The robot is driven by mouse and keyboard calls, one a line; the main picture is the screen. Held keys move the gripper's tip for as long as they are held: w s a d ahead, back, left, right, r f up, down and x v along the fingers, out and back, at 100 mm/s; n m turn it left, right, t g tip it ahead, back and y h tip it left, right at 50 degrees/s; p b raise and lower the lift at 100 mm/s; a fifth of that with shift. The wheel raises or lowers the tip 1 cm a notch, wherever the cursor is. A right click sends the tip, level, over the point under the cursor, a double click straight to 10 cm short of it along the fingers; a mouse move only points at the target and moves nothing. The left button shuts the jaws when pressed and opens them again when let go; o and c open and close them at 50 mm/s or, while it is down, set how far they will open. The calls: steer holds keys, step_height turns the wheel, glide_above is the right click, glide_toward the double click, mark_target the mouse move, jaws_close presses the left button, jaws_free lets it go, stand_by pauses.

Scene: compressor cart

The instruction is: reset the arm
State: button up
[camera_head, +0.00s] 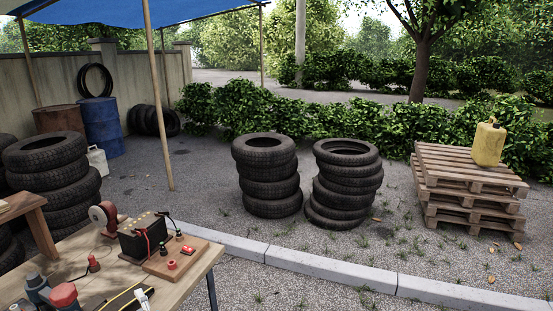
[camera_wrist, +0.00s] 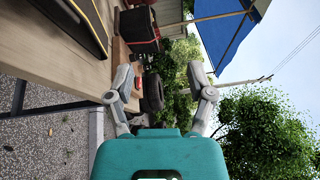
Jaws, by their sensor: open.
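My gripper (camera_wrist: 164,88) shows in the wrist view, with its two grey fingers spread apart and nothing between them. The wrist picture is turned on its side. The wooden workbench (camera_wrist: 50,52) and a black battery-like box (camera_wrist: 138,28) lie to the left of the fingers, apart from them. In the head view my arm and gripper are not visible. There the workbench (camera_head: 205,266) stands at the lower left, with the black box (camera_head: 143,238) and a wooden board (camera_head: 160,266) on it.
A red and grey tool (camera_head: 64,296) and a reel (camera_head: 104,216) also sit on the bench. Beyond the kerb (camera_head: 330,266) stand two tyre stacks (camera_head: 268,180) and pallets (camera_head: 464,185) with a yellow jerrycan (camera_head: 488,143). A blue awning (camera_wrist: 222,32) hangs on poles. Open gravel lies between.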

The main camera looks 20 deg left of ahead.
steer(key=w+d+f+n+g+h, duration=0.25)
steer(key=w+d+f+n, duration=0.2)
steer(key=w+d, duration=0.45)
steer(key=w+d+f+n+g+h, duration=0.1)
steer(key=w+d+f+n+h, duration=0.3)
steer(key=w+d, duration=0.45)
steer(key=w+d+f+g+h, duration=0.1)
steer(key=w+d+f+h, duration=0.2)
steer(key=d, duration=1)
steer(key=w+d+f+g+h, duration=0.1)
steer(key=d+f+g+h, duration=0.15)
steer(key=d+f, duration=0.7)
steer(key=s+d+r+g+h, duration=0.1)
steer(key=s+d+h, duration=0.1)
steer(key=d, duration=0.8)
steer(key=s+d+r+g+h, duration=0.1)
steer(key=s+d+h, duration=0.1)
steer(key=d, duration=0.9)
step_height(320, 180, up, 18)
steer(key=p, duration=1.8)
steer(key=shift+a+m, duration=0.2)
steer(key=shift+m, duration=0.25)
steer(key=shift+w, duration=0.1)
steer(key=shift+c, duration=0.8)
